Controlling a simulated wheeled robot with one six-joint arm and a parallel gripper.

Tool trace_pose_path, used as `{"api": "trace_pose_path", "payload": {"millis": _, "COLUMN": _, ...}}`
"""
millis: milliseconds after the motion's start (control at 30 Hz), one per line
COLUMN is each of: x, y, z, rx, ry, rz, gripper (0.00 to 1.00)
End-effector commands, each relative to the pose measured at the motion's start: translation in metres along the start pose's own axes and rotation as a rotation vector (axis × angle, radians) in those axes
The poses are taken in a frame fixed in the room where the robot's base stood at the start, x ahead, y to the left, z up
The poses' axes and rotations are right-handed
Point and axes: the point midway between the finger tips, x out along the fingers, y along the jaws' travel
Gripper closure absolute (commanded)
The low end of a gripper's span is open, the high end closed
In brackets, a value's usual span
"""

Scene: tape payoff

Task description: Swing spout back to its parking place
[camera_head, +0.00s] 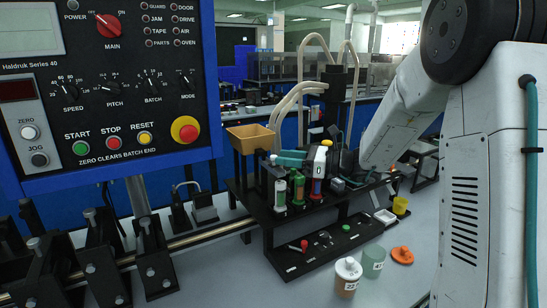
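My white arm reaches down from the upper right, and its end is among the dark parts at the right of a black bottle stand (262,225). My gripper is too small and crowded there to make out its fingers or what they touch. I cannot tell for certain which part is the spout. A teal bar (291,158) lies roughly level over the stand, left of a white-topped bottle with an orange patch (320,160).
A blue control panel (105,85) fills the upper left. A tan hopper (250,138) and pale hoses (288,102) rise around the stand.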

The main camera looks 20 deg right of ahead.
Motion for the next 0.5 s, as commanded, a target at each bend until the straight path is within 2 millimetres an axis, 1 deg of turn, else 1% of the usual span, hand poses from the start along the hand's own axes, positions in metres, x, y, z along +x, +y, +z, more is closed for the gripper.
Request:
{"api": "trace_pose_path", "payload": {"millis": 33, "x": 0.010, "y": 0.001, "z": 0.000, "rx": 0.000, "ry": 0.000, "rz": 0.004, "gripper": 0.61}}
{"api": "trace_pose_path", "payload": {"millis": 200, "x": 0.032, "y": 0.001, "z": 0.000, "rx": -0.001, "ry": 0.000, "rz": 0.003, "gripper": 0.61}}
{"api": "trace_pose_path", "payload": {"millis": 333, "x": 0.039, "y": 0.001, "z": 0.000, "rx": -0.001, "ry": 0.001, "rz": 0.002, "gripper": 0.61}}
{"api": "trace_pose_path", "payload": {"millis": 500, "x": 0.041, "y": 0.001, "z": 0.000, "rx": -0.002, "ry": 0.001, "rz": 0.000, "gripper": 0.61}}
